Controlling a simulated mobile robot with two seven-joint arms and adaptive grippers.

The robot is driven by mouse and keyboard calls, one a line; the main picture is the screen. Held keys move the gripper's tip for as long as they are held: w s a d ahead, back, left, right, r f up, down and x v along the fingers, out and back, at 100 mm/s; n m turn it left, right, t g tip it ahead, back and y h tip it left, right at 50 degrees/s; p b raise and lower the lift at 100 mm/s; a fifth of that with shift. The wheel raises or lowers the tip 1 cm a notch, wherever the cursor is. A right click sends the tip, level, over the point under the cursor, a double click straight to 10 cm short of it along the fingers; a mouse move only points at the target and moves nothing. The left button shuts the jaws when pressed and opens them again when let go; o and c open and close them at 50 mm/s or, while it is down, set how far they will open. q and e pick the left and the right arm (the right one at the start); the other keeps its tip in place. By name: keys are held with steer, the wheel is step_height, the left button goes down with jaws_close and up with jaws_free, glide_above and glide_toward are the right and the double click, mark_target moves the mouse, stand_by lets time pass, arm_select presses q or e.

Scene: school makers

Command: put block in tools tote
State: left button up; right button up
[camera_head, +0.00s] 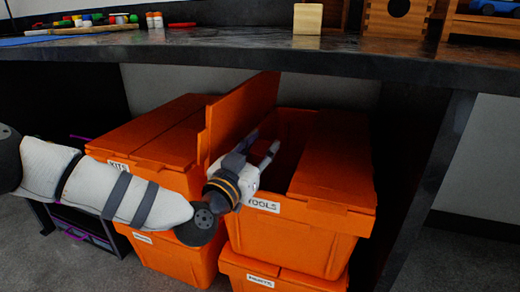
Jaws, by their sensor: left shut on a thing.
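A pale wooden block (307,19) stands on the dark table top, near its front edge. The orange tools tote (290,232), labelled TOOLS, sits under the table on top of another tote. Its left lid flap (236,108) stands raised, and its right flap (330,165) lies closed. The dark opening shows between them. My left gripper (262,150) is at the tote's front left corner, against the raised flap. It seems shut on that flap, but the contact between the fingers is hard to see. My right gripper is not in view.
A closed orange tote (150,150) labelled KITS stands to the left, with more totes below. The table edge (250,55) overhangs the totes. A wooden box (397,18) and small coloured pieces (95,20) are on the table. A table leg (430,185) stands at right.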

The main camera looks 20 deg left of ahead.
arm_select(q)
steer(key=o, duration=1.1)
